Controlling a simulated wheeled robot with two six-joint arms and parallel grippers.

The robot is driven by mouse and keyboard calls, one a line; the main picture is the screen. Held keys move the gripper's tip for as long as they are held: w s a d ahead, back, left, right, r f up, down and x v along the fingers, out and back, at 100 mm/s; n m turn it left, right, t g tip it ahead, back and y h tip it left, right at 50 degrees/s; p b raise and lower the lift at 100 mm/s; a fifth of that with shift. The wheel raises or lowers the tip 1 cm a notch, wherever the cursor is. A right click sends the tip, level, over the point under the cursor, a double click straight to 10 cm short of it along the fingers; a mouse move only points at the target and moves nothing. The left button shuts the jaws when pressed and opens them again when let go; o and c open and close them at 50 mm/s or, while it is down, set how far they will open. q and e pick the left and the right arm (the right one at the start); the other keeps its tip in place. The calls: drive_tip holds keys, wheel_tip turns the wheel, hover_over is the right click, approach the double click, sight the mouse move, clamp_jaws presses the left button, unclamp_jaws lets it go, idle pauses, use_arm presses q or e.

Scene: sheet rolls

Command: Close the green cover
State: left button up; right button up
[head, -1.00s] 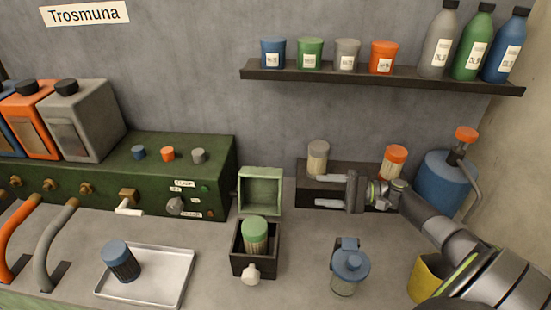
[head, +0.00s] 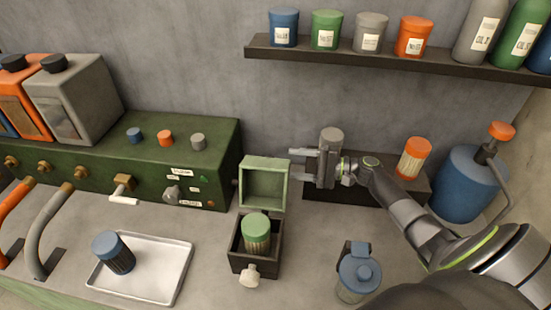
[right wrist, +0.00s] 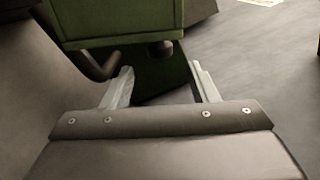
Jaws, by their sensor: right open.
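The green cover (head: 264,183) stands open and upright at the back of a small dark box (head: 240,262) in the head view. A roll with a green cap (head: 256,232) stands in the box, and a pale knob (head: 250,274) is on its front. My right gripper (head: 293,163) is open and empty, its fingers pointing left beside the cover's upper right edge. I cannot tell whether they touch it. In the right wrist view the open fingers (right wrist: 163,78) are below a green body (right wrist: 115,20) that I cannot identify surely. My left gripper is out of view.
An orange-capped roll (head: 412,160) stands on the dark block at right. A blue-topped jar (head: 359,273) stands right of the box, a tray (head: 170,285) left. A green machine (head: 100,173) is behind.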

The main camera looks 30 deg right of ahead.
sight(275, 162)
drive_tip(key=p+x, duration=0.1)
drive_tip(key=x, duration=0.5)
drive_tip(key=shift+w+a, duration=0.1)
drive_tip(key=shift+a, duration=0.05)
drive_tip(key=shift+c, duration=0.2)
clamp_jaws()
